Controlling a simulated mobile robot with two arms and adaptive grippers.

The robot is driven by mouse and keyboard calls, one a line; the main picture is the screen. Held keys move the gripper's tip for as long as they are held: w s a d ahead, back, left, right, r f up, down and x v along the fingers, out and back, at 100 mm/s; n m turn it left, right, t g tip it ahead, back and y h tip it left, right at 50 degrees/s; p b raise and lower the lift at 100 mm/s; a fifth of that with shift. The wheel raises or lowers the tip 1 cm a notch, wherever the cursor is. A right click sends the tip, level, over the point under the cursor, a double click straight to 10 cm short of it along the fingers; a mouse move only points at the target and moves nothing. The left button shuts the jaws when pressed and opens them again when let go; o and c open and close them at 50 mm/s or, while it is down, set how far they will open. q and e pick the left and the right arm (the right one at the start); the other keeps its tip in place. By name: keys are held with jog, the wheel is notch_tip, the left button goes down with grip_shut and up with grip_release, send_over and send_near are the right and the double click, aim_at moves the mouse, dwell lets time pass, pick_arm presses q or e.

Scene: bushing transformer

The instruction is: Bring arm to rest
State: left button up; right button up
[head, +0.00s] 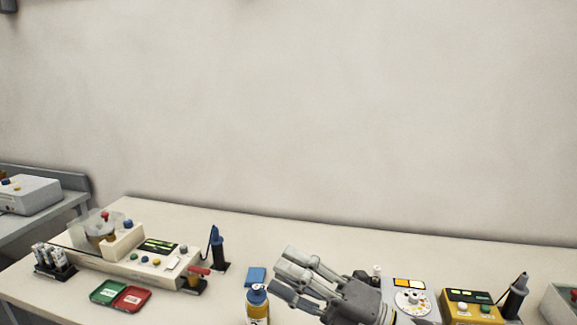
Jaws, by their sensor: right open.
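My right gripper (281,268) is in the head view at the bottom, right of centre, with its fingers pointing left. Its fingers are spread open and I see nothing between them. It is in front of the bench (330,240), and its wrist runs off the bottom edge. My left gripper is not in view.
A beige instrument (150,262) stands at left, with green (108,292) and red (131,299) trays before it. A blue block (256,275) lies near the bottle. A dial unit (413,303) and yellow box (468,308) stand right. The bench's back strip is clear.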

jog(key=w+d+f+m+t+h, duration=0.25)
jog(key=d+m+t+h, duration=0.35)
jog(key=m, duration=0.4)
jog(key=w+d+f+m+t+h, duration=0.25)
jog(key=d+m+t+h, duration=0.4)
jog(key=m, duration=0.35)
jog(key=s+d+f+m+g+h, duration=0.3)
jog(key=f+m+h, duration=0.1)
jog(key=f, duration=0.3)
jog(key=s+d+f+m+g+h, duration=0.2)
jog(key=d+f+m+g+h, duration=0.15)
jog(key=f, duration=0.35)
jog(key=s+d+f+m+g, duration=0.1)
jog(key=s+f+m+g, duration=0.1)
jog(key=s+f+g, duration=0.75)
jog(key=s+f+m+g, duration=0.2)
jog(key=s+f, duration=0.5)
jog(key=s, duration=0.7)
notch_tip(320, 180, down, 27)
jog(key=s, duration=0.2)
jog(key=s+d+f+g, duration=0.2)
jog(key=s+d+f, duration=0.1)
jog(key=s+f, duration=1.1)
jog(key=shift+s+f, duration=0.25)
jog(key=shift+s, duration=0.8)
jog(key=shift+d+n, duration=0.15)
jog(key=shift+n, duration=0.1)
